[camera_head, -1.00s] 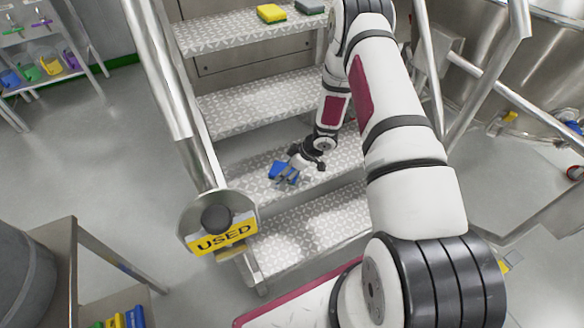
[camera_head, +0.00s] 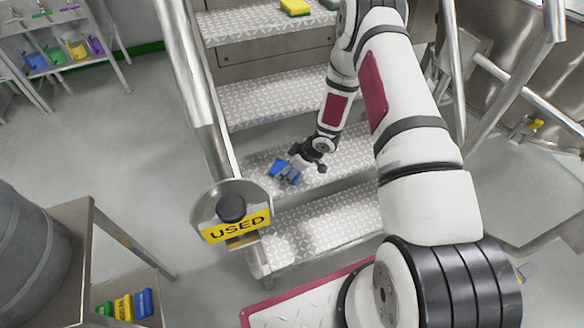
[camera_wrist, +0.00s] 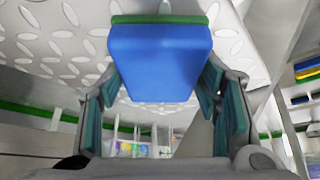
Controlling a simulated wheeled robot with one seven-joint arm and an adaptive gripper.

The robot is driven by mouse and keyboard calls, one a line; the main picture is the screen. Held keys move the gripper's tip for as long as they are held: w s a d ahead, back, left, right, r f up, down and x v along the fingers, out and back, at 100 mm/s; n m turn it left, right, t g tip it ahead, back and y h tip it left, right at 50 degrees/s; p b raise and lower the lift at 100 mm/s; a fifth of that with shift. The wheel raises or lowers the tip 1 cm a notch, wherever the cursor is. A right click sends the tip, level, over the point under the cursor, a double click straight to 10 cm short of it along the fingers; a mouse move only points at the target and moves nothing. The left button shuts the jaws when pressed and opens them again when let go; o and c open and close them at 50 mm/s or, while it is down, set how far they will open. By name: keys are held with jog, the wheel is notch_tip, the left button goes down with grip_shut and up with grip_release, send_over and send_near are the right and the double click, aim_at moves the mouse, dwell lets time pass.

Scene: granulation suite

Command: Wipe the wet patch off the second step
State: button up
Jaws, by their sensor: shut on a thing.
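My gripper (camera_head: 292,168) is shut on a blue sponge (camera_head: 279,170) at the left part of the second step (camera_head: 340,170) from the bottom. In the wrist view the blue sponge (camera_wrist: 160,60) sits between the two fingers, with a thin green layer along its far edge, close to the patterned tread (camera_wrist: 60,40). The sponge appears at or very near the tread; contact is not clear. I cannot make out the wet patch; the sponge and gripper cover part of the tread.
Metal handrails flank the stairs. A yellow USED sign (camera_head: 237,228) hangs on a holder at the left rail. A yellow-green sponge (camera_head: 295,6) lies on a higher step. A side table (camera_head: 85,240) stands at lower left, with coloured items below. Floor at left is clear.

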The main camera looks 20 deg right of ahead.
aim_at(313, 167)
jog(key=shift+a, duration=1.05)
jog(key=shift+w+f, duration=0.1)
jog(key=shift+w, duration=0.05)
jog(key=shift+d, duration=8.1)
jog(key=shift+a+p, duration=0.3)
jog(key=shift+a, duration=4.65)
